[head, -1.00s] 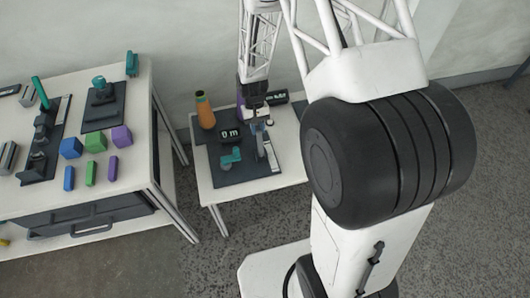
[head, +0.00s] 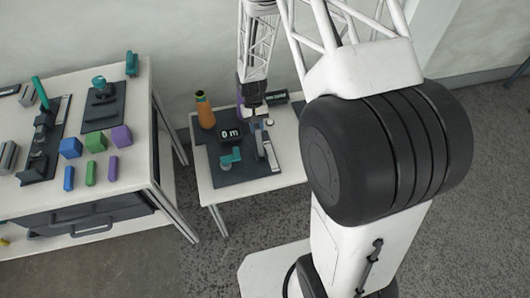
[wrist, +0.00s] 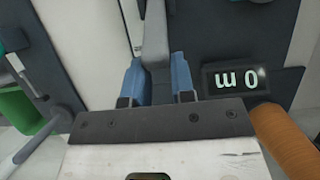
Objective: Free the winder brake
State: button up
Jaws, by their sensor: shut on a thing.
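The winder stands on a dark mat (head: 232,174) on the small white table. A grey upright part (head: 262,145), which looks like the brake lever, rises at the right of the mat. In the wrist view, the grey lever (wrist: 155,42) runs between the two blue fingers of my gripper (wrist: 159,78). My gripper is shut on it. In the head view, my gripper (head: 256,112) is over the back of the mat, its fingers small and partly hidden. A teal crank (head: 230,158) sits left of the lever. A black display (head: 231,134) reads 0 m.
A larger table (head: 135,165) at left holds coloured blocks and fixtures.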

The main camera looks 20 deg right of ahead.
jog(key=o, duration=0.7)
jog(key=shift+o, duration=0.2)
jog(key=shift+r, duration=0.1)
notch_tip(320, 180, up, 7)
dwell(0.3)
dwell(0.4)
jog(key=v, duration=0.7)
jog(key=shift+r, duration=0.3)
jog(key=shift+w, duration=0.15)
dwell(0.3)
